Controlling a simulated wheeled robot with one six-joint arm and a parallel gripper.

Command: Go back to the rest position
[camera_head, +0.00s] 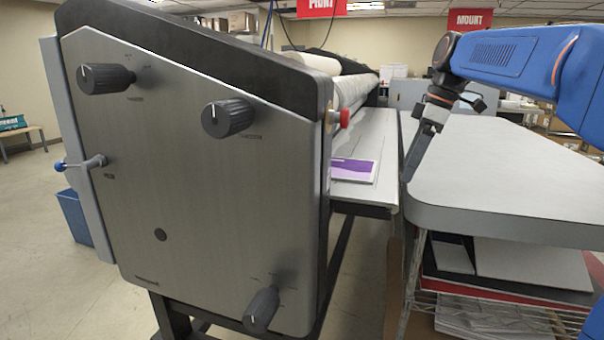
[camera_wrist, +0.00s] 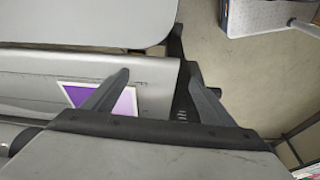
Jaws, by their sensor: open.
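My gripper (camera_head: 409,172) hangs fingers down from the blue arm, between the laminator's feed bed and the right-hand table in the head view. In the wrist view, the two fingers of my gripper (camera_wrist: 158,76) are spread apart. I see nothing held between them, only the grey bed behind. The laminator (camera_head: 200,180) fills the left and middle of the head view, with several black knobs and a blue-tipped lever on its side panel.
A purple and white print (camera_head: 353,169) lies on the laminator's bed (camera_head: 376,140); it also shows in the wrist view (camera_wrist: 122,102). The grey table (camera_head: 510,170) has a clear top beneath my arm. A blue bin (camera_head: 74,215) stands on the floor at left.

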